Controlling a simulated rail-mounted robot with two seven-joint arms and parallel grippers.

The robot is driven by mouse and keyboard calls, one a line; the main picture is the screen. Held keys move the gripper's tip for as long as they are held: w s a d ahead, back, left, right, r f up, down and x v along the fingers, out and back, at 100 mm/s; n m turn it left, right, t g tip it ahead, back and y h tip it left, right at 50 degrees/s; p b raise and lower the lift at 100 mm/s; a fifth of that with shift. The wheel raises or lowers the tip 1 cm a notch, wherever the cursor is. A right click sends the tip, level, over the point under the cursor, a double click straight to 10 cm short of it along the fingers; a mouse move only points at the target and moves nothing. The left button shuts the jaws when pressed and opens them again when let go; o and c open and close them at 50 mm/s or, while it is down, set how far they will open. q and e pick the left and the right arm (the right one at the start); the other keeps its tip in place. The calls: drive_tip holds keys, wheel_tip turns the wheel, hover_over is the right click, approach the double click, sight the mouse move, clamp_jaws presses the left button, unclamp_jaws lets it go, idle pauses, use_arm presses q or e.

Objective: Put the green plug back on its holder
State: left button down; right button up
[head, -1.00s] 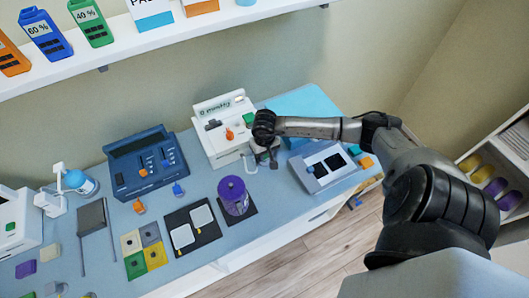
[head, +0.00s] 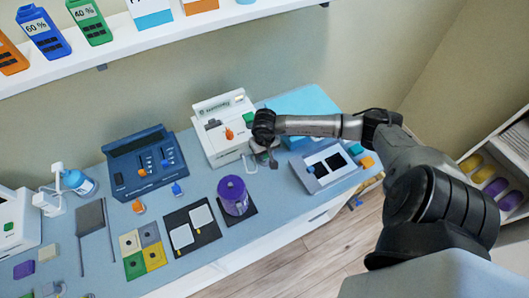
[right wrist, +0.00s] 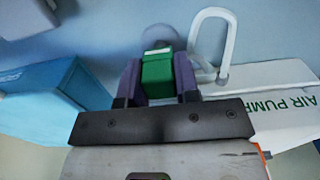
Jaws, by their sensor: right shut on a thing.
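The green plug (right wrist: 157,75) is between the two dark fingers of my right gripper (right wrist: 158,82) in the right wrist view. The gripper is shut on it. A pale round shape (right wrist: 160,38) shows blurred just beyond the plug; I cannot tell whether they touch. In the head view my right gripper (head: 264,155) is at the right side of the white air pump (head: 222,146), and the arm hides the plug. I cannot tell for sure which thing is the plug's holder. A green square pad (head: 135,264) with a dark centre lies on the table. My left gripper is not in view.
A white hook-shaped tube (right wrist: 226,45) stands close to the plug. A light-blue box (head: 304,101) is behind the gripper, a grey panel device (head: 319,172) to its right. A purple canister (head: 233,195) and a blue console (head: 146,165) are to the left.

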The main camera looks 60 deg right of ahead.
idle(0.3)
drive_tip(key=shift+b, duration=0.3)
idle(0.6)
drive_tip(key=shift+f+b, duration=0.45)
drive_tip(key=shift+f+b, duration=0.45)
idle(0.4)
drive_tip(key=shift+f, duration=0.25)
idle(0.4)
